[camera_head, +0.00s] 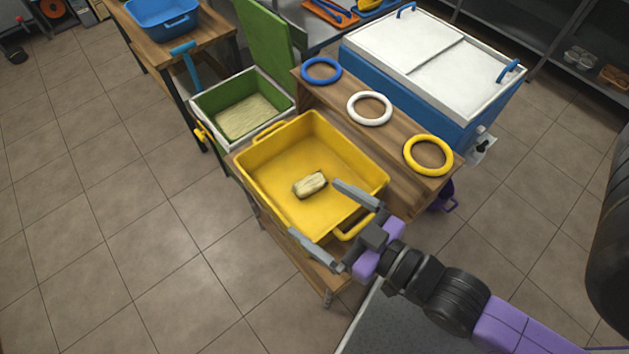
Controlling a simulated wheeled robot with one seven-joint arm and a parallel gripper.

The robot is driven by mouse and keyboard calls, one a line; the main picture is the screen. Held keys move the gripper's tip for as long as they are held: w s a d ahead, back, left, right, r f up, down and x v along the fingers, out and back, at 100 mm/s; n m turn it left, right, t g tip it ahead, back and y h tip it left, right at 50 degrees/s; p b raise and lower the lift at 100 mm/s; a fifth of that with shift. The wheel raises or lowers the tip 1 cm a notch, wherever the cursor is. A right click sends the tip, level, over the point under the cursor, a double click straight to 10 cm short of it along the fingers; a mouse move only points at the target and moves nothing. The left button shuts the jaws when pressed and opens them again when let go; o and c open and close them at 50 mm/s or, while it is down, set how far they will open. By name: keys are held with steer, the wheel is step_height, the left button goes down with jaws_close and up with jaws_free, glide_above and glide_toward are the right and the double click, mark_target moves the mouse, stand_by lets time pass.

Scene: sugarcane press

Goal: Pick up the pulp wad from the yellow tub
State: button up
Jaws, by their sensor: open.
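The yellow tub (268,193) sits on a wooden stand in the middle of the view. The pulp wad (310,185), a small pale tan block, lies on the tub's floor, right of its middle. My gripper (323,221) is open and empty, at the near right side of the tub. One finger reaches over the tub's right part, close to the wad; the other is at the near edge. The wad lies beyond the fingertips and appears apart from them. How high the fingers are above the tub is hard to tell.
A green bin (218,108) with pale material stands behind the tub at left. Blue (307,71), white (354,109) and yellow (410,156) rings lie on a wooden shelf (391,183) at right. A blue-and-white chest (398,48) stands behind. Floor at left is clear.

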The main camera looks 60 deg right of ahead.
steer(key=w+d+f+m+g+h, duration=0.1)
steer(key=w+d+f, duration=0.35)
steer(key=w, duration=0.25)
steer(key=w+d+f+m+g+h, duration=0.1)
steer(key=w+d+f+g, duration=0.1)
steer(key=w+d+f, duration=0.35)
steer(key=m+g+y, duration=0.3)
steer(key=g, duration=0.9)
glide_above(309, 183)
steer(key=s, duration=0.1)
steer(key=f, duration=1.1)
steer(key=shift+a+b, duration=0.2)
steer(key=shift+b, duration=0.1)
steer(key=shift+s+f, duration=0.15)
steer(key=shift+f, duration=0.2)
steer(key=shift+w+d+f, duration=0.1)
steer(key=shift+w+f, duration=0.05)
steer(key=shift+f, duration=1)
steer(key=shift+w+f, duration=0.2)
steer(key=shift+f, duration=1)
steer(key=shift+w+d+f, duration=0.1)
steer(key=shift+w+f, duration=0.05)
steer(key=shift+f, duration=1)
steer(key=c, duration=1.1)
steer(key=shift+r, duration=0.1)
